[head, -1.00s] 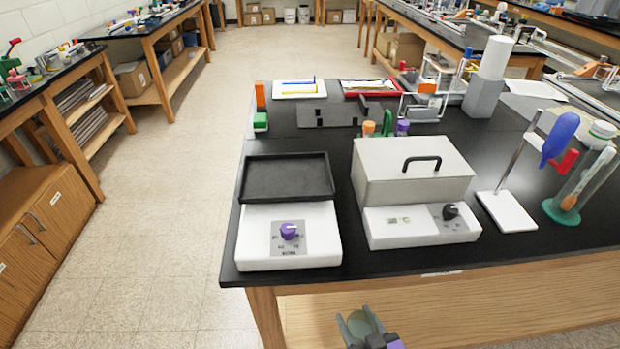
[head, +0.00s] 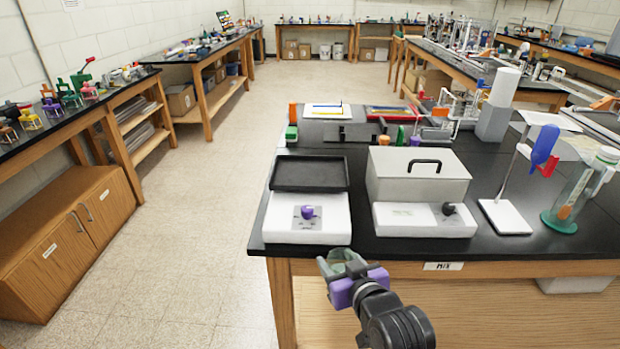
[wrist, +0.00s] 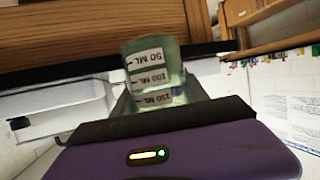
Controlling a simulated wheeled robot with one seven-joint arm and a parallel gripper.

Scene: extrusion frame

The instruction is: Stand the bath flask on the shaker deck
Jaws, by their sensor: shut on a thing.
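My gripper (head: 340,270), with a purple body, is shut on the bath flask (head: 345,257), a greenish see-through vessel. It holds the flask in front of the bench's near edge, below the top in the head picture. In the wrist view, the flask (wrist: 156,70) sits between the fingers and shows white volume labels; its lower part is hidden by the gripper. The shaker, a white base with a purple knob, stands at the bench's near left corner. Its black rimmed deck (head: 310,188) is empty. The flask is apart from the deck.
Right of the shaker stands a lidded grey bath box (head: 418,178) with a black handle. Farther right are a stand with a blue bulb (head: 545,145) and a glass cylinder (head: 580,195) on a green foot. Open floor (head: 200,240) lies left of the bench.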

